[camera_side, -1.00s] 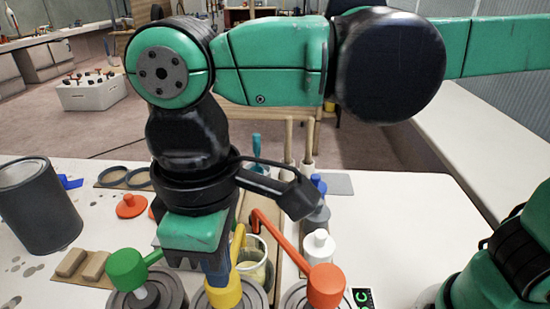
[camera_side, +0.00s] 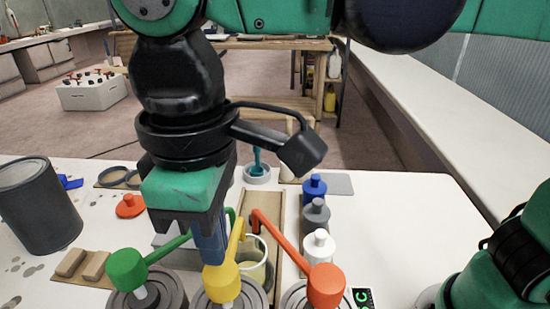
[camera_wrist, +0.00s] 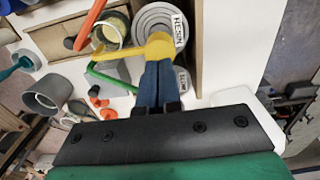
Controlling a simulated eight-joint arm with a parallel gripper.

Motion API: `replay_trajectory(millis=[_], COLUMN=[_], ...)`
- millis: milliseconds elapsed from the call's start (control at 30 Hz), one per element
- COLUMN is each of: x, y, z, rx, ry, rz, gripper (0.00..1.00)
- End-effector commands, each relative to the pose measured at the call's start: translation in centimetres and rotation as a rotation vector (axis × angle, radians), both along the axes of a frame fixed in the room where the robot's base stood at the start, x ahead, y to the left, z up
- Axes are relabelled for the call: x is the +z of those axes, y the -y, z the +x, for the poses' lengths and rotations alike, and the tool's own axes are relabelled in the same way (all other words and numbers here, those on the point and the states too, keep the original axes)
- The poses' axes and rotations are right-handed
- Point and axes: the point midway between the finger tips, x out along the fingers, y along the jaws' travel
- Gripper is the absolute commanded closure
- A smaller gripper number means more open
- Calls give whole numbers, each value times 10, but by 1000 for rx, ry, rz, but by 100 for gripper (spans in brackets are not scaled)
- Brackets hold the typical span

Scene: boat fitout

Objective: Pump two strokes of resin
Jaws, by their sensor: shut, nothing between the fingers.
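The yellow pump head (camera_side: 222,283) stands on the middle of three grey cans, with its spout pointing back over a cup (camera_side: 252,262) of pale liquid. In the wrist view the yellow head (camera_wrist: 159,45) sits above a can (camera_wrist: 178,27) labelled RESIN. My gripper (camera_side: 213,261) is shut, with nothing between its blue fingers. Its tips (camera_wrist: 157,64) are just above or against the yellow head; contact cannot be told. The fingers hide part of the head.
A green pump (camera_side: 127,269) stands left and an orange pump (camera_side: 326,286) right. Blue, grey and white bottles (camera_side: 318,246) stand behind. A dark grey can (camera_side: 40,205) stands at left.

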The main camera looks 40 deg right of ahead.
Motion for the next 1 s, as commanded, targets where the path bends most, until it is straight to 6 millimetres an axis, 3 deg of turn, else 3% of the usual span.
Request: replay_trajectory(millis=[200,533,833,933,1000], x=[2,29,30,26,18], y=[0,0,1,11,30], z=[0,0,0,8,22], rx=[0,0,-2,-42,-112], ry=[0,0,1,19,57], rz=[0,0,1,21,57], gripper=[100,100,100,100,100])
